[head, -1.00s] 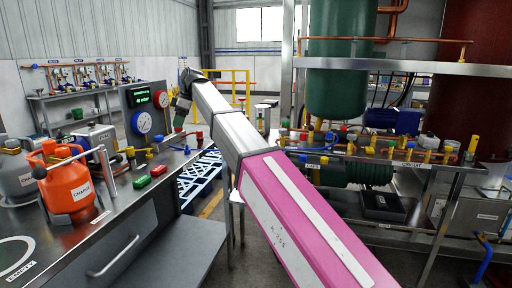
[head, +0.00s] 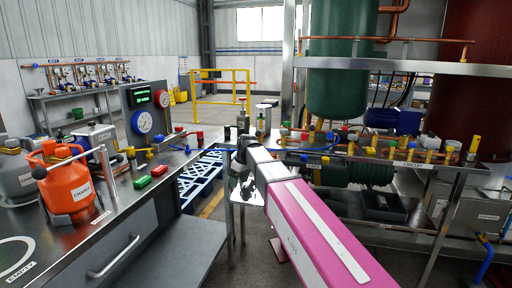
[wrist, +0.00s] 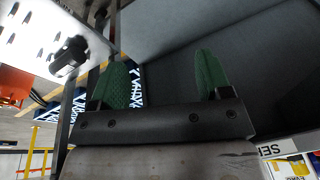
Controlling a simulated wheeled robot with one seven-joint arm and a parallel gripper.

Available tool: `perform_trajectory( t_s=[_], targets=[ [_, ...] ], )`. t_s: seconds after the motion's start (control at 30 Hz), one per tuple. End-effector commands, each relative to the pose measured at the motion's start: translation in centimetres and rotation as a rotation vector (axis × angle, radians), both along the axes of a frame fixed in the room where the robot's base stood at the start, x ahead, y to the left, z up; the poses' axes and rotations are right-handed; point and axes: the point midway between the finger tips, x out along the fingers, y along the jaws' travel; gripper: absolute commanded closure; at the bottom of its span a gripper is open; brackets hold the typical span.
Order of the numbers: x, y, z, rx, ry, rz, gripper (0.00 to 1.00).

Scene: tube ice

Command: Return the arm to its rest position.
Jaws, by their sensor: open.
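My arm, with a pink and white link, reaches up from the lower right in the head view. Its wrist end (head: 243,160) is in the gap between the left workbench (head: 115,215) and the right pipe rack. My gripper (wrist: 161,72) shows in the wrist view with two green ribbed fingers spread wide apart. Nothing is between the fingers. In the head view the fingers cannot be made out.
An orange canister (head: 68,187) and a gauge panel (head: 148,110) stand on the left bench. A blue pallet (head: 200,178) lies on the floor behind the gap. The right circuit rack (head: 450,160) carries pipes and valves. A yellow rail (head: 222,84) stands further back.

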Motion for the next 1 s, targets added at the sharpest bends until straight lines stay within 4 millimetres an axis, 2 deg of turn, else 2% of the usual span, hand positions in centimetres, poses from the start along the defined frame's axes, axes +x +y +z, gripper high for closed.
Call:
perform_trajectory(
  t_s=[0.03,0.17,0.3,0.5,0.6,0.8,1.0],
  targets=[
    [-1.4,-2.5,-2.3,-0.016,0.015,-0.068,0.29],
    [-3.5,-7.6,-7.0,-0.053,0.039,-0.242,0.29],
    [-6.4,-12.8,-11.6,-0.092,0.062,-0.423,0.29],
    [-11.6,-19.5,-17.2,-0.146,0.09,-0.676,0.29],
    [-14.3,-22.3,-19.3,-0.17,0.101,-0.789,0.29],
    [-17.9,-25.7,-21.9,-0.2,0.111,-0.939,0.29],
    [-18.8,-26.6,-22.6,-0.208,0.111,-0.984,0.29]
  ],
)
